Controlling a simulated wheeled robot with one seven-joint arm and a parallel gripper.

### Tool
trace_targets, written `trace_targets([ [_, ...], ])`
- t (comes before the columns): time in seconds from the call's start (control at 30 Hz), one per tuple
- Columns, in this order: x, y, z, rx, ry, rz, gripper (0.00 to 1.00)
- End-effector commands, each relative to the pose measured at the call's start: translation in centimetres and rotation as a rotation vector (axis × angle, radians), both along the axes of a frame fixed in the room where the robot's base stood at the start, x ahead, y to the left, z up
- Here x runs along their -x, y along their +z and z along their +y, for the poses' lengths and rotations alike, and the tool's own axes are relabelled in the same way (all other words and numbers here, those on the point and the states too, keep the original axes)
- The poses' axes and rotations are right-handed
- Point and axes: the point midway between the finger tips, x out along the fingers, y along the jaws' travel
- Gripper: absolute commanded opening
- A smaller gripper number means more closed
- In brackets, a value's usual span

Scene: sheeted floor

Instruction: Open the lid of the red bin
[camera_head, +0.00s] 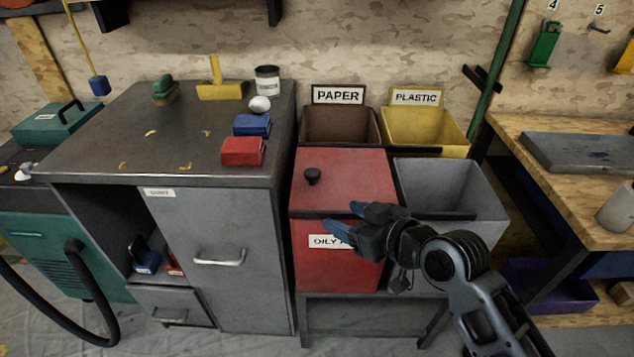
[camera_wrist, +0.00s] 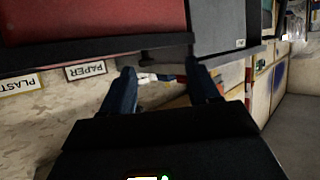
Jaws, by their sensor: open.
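The red bin (camera_head: 335,270) stands in the front left of the bin group, with a label that begins "OILY" partly covered by my gripper. Its red lid (camera_head: 352,178) lies flat and closed, with a black knob (camera_head: 312,176) near its left side. My gripper (camera_head: 344,215) is open and empty, with blue fingertips in front of the lid's front edge, to the right of and nearer than the knob. I cannot tell whether it touches the bin. In the wrist view both fingers (camera_wrist: 163,85) are apart, and a red surface (camera_wrist: 90,18) fills the top left.
A grey open bin (camera_head: 450,185) stands right of the red bin; the PAPER bin (camera_head: 338,125) and yellow PLASTIC bin (camera_head: 425,130) are behind. A grey metal cabinet (camera_head: 225,260) is close on the left, with small boxes on top. A wooden workbench (camera_head: 550,135) is at right.

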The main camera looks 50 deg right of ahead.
Motion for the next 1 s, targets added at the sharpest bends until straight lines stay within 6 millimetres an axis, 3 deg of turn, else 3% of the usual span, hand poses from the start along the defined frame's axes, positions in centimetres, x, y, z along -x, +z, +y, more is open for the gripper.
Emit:
trace_targets([
  [0.1, -2.9, 0.7, -2.8, -0.004, 0.014, -0.012, 0.61],
  [0.3, -5.2, 2.2, -5.2, -0.008, 0.049, -0.018, 0.61],
  [0.5, -6.4, 2.5, -5.8, -0.009, 0.062, -0.019, 0.61],
  [1.0, -12.4, -0.1, -6.5, -0.009, 0.061, -0.017, 0.61],
])
